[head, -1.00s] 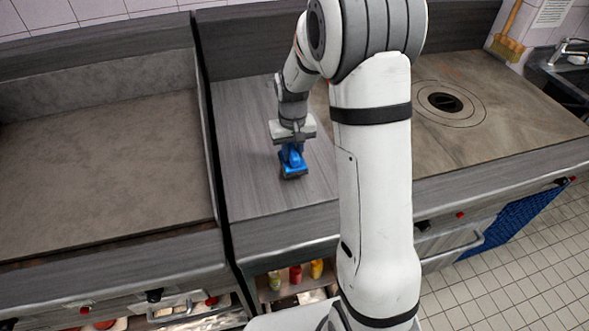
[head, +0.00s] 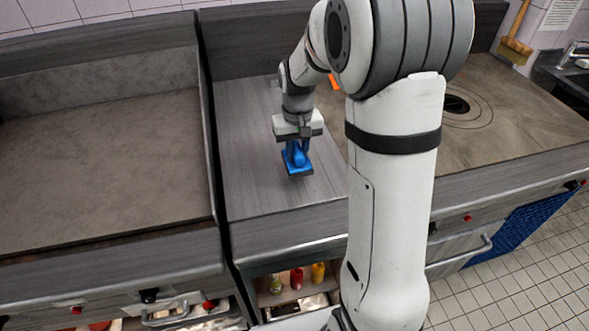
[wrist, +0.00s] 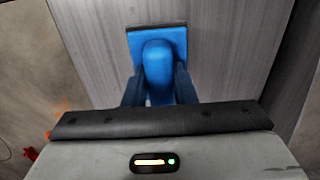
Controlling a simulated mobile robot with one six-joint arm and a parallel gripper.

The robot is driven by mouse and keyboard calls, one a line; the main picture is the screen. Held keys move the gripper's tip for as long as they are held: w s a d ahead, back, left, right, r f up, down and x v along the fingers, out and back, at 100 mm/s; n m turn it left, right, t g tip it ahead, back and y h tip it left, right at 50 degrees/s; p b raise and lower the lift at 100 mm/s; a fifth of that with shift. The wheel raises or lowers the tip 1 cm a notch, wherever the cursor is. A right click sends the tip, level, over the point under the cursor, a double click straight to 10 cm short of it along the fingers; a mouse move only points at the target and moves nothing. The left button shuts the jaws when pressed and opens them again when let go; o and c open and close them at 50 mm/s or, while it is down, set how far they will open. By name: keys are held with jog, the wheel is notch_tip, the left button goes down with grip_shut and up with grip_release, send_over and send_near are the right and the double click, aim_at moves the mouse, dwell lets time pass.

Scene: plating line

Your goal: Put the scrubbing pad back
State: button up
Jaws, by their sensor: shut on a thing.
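The scrubbing pad (head: 299,168) is blue, with a raised blue handle and a dark underside. It is over the grey counter between the two griddles. My gripper (head: 297,146) is above it and shut on its handle. In the wrist view the pad (wrist: 157,38) extends beyond my gripper (wrist: 159,88), whose fingers sit on both sides of the rounded handle. I cannot tell whether the underside of the pad touches the counter.
A large flat griddle (head: 100,165) lies to the left behind a raised divider. A round-ringed cooktop (head: 500,120) is on the right. An orange item (head: 335,83) lies behind my arm. Bottles (head: 297,278) stand on a shelf below. The grey counter (head: 255,185) around the pad is clear.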

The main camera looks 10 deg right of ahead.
aim_at(297, 166)
jog(key=shift+f, duration=2.7)
jog(key=shift+f, duration=0.1)
jog(key=shift+f, duration=0.15)
jog(key=o, duration=1)
jog(key=shift+c, duration=0.2)
